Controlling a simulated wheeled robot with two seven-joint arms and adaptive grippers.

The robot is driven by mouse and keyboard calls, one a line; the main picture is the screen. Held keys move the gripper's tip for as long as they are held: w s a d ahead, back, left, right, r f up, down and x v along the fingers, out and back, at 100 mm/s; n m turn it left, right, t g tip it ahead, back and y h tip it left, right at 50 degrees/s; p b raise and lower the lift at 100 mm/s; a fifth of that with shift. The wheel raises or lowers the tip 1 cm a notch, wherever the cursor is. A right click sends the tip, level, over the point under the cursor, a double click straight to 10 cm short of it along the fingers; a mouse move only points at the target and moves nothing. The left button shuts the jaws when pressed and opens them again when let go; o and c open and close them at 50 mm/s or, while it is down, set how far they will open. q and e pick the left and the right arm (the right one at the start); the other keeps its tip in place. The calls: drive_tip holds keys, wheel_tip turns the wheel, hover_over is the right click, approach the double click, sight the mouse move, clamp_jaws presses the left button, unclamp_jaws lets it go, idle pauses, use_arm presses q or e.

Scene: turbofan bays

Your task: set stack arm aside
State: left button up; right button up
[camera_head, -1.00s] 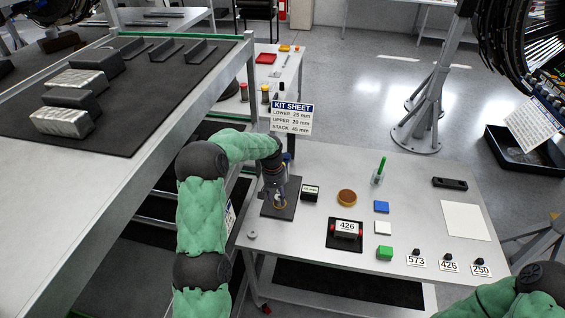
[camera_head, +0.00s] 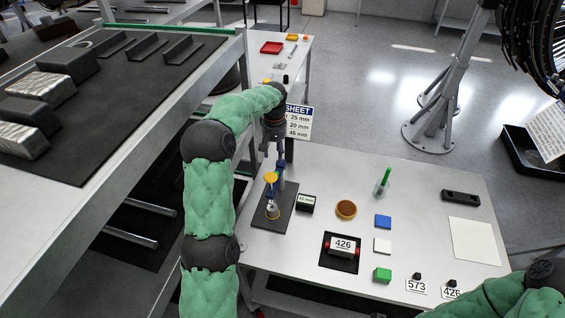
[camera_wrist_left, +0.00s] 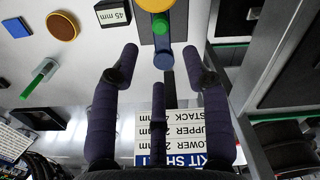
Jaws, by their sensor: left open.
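The gauge stand (camera_head: 289,211) is a dark base plate with a post near the table's left edge. On it I see a blue upright part (camera_head: 281,168), a yellow disc (camera_head: 271,178) and a metal piece (camera_head: 272,211) below. In the left wrist view the yellow disc (camera_wrist_left: 155,4), a green disc (camera_wrist_left: 160,25) and a blue bar (camera_wrist_left: 164,58) line up at the top. Which part is the stack arm is not clear. My left gripper (camera_head: 273,146) is open above the far end of the stand; its fingers appear on either side of the blue bar's end, with nothing gripped.
A kit sheet sign (camera_head: 299,122) stands just behind my left gripper. A shelf rack (camera_head: 150,110) is close on the left.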

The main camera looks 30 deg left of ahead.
sight(276, 171)
use_arm(q)
drive_tip(key=f, duration=0.3)
drive_tip(key=shift+s, duration=0.3)
drive_tip(key=f, duration=0.6)
drive_tip(key=shift+w, duration=0.35)
drive_tip(key=shift+s+f+p, duration=0.15)
drive_tip(key=shift+f+p, duration=0.15)
drive_tip(key=shift+f, duration=0.55)
clamp_jaws()
